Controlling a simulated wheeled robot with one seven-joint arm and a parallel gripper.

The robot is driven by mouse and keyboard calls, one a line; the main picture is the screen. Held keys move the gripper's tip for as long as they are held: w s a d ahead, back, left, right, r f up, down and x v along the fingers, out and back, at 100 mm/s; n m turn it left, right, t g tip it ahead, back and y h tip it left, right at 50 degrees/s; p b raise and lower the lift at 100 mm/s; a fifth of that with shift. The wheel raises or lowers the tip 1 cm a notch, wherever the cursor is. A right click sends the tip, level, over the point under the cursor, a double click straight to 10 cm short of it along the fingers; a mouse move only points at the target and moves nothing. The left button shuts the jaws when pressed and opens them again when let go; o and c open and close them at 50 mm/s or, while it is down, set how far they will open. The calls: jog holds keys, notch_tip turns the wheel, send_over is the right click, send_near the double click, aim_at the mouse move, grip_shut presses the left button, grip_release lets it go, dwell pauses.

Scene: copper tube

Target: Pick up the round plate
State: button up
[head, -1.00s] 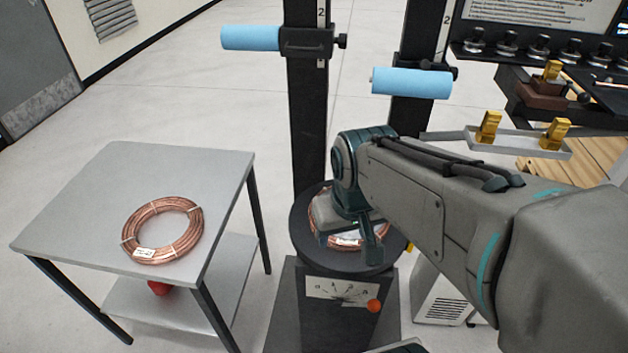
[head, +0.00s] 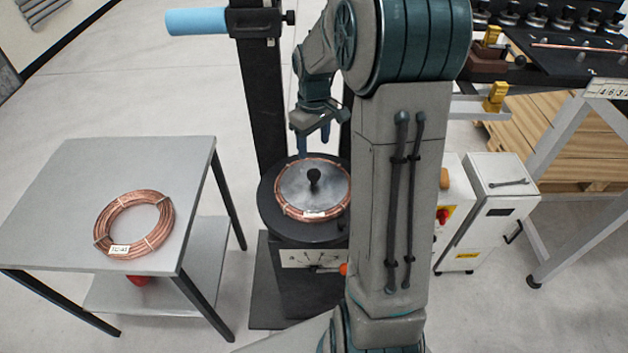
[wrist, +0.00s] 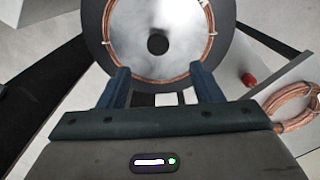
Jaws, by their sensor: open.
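The round plate (head: 300,190) is a grey metal disc with a black knob (head: 314,178) at its middle. It lies inside a copper tube coil (head: 336,208) on a dark round turntable (head: 268,213). The plate also shows in the wrist view (wrist: 158,72), with its knob beyond my fingertips. My gripper (head: 314,150) is above the far edge of the turntable, behind the knob in the head view. In the wrist view its two fingers (wrist: 164,75) are apart with nothing between them.
A grey table (head: 70,190) at the left bears another labelled copper coil (head: 106,222), with a red object (head: 140,281) on its lower shelf. A black post with a blue roller (head: 197,21) stands behind the turntable. White cabinets (head: 490,215) and a wooden pallet (head: 560,150) are at right.

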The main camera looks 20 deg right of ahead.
aim_at(314, 173)
notch_tip(314, 173, down, 7)
jog(key=shift+f, duration=0.2)
jog(key=shift+w+d+f+p, duration=0.15)
jog(key=shift+f+p, duration=0.25)
jog(key=shift+f, duration=0.85)
jog(key=shift+w+a+f+p, duration=0.1)
jog(key=shift+f+p, duration=0.25)
jog(key=shift+f, duration=0.9)
grip_shut()
jog(key=shift+r, duration=0.1)
